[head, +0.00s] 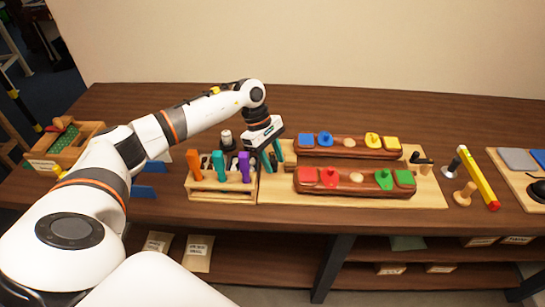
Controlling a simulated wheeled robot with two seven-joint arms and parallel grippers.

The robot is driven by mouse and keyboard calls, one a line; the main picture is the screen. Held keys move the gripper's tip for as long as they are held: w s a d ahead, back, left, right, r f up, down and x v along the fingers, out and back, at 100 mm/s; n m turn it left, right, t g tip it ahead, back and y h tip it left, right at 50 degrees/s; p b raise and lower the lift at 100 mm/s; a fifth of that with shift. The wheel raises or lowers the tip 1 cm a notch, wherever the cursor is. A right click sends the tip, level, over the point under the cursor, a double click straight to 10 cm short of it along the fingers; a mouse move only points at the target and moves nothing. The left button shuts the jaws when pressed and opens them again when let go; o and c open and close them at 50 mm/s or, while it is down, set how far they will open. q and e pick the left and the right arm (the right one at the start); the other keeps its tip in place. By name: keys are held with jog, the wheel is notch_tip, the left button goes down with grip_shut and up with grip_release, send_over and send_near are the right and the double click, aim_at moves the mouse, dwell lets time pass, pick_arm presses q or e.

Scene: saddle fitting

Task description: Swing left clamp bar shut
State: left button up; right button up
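My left gripper (271,160) points down at the left end of the wooden fitting board (350,196). Its two teal fingers stand apart, with no object clearly visible between them. The left clamp bar cannot be made out clearly; the gripper covers that end of the board. Two long brown wooden blocks lie on the board, a back one (325,151) and a front one (342,190), carrying coloured pieces. My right gripper is not in view.
A wooden rack (222,190) with orange, teal and purple handles stands close left of the gripper. A wooden box (68,147) is at far left. The table behind the board is clear.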

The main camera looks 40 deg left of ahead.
pick_arm(q)
grip_shut()
